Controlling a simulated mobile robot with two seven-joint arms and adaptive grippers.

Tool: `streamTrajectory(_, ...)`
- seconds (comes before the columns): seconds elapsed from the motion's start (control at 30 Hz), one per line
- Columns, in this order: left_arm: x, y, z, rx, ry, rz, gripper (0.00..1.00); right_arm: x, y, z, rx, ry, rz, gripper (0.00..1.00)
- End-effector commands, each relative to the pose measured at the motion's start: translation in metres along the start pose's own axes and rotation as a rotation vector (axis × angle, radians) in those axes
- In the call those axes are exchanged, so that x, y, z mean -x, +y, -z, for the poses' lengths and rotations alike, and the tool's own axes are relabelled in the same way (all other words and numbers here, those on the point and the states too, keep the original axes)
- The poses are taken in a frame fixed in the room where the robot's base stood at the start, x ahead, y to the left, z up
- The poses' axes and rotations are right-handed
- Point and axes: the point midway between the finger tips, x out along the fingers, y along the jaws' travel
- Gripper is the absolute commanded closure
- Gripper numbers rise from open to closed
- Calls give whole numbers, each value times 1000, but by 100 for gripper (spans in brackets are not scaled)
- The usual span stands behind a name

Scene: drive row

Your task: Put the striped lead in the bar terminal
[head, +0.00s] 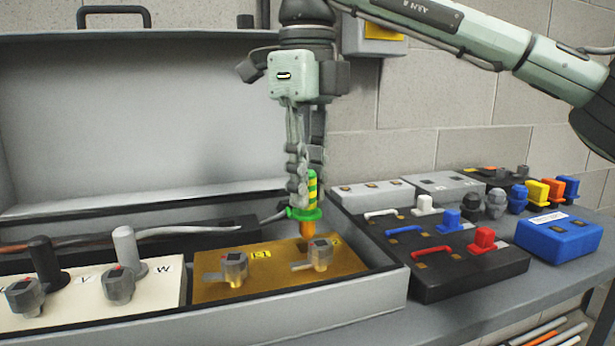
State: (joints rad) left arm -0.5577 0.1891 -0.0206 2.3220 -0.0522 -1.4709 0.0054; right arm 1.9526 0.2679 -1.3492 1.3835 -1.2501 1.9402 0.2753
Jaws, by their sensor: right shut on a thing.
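My right gripper (306,188) points down, shut on the green-and-yellow striped lead (313,190). The lead is upright, with a green collar and a copper-coloured tip below the fingers. The brass bar terminal (215,290) lies in the front right of the open grey box. It carries two metal clamp knobs and yellow labels. The lead's tip is over the bar's back right part, just behind the right clamp knob (320,253). I cannot tell whether the tip touches the bar or enters a hole. My left gripper is not in view.
The box's raised lid (110,130) stands behind. A cream terminal block (60,305) with knobs and posts sits left of the bar. A brown-to-grey cable (150,234) runs behind it. Right of the box are black switch blocks (470,275) and a blue box (558,238).

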Motion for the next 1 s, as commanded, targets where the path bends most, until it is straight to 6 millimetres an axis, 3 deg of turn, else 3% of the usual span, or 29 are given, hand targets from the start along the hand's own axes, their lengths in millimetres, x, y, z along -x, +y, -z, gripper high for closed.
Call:
streamTrajectory(0.4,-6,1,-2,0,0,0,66,-13,0,0,0,0,0,100)
streamTrajectory(1.0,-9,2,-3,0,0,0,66,-18,0,0,0,0,-1,100)
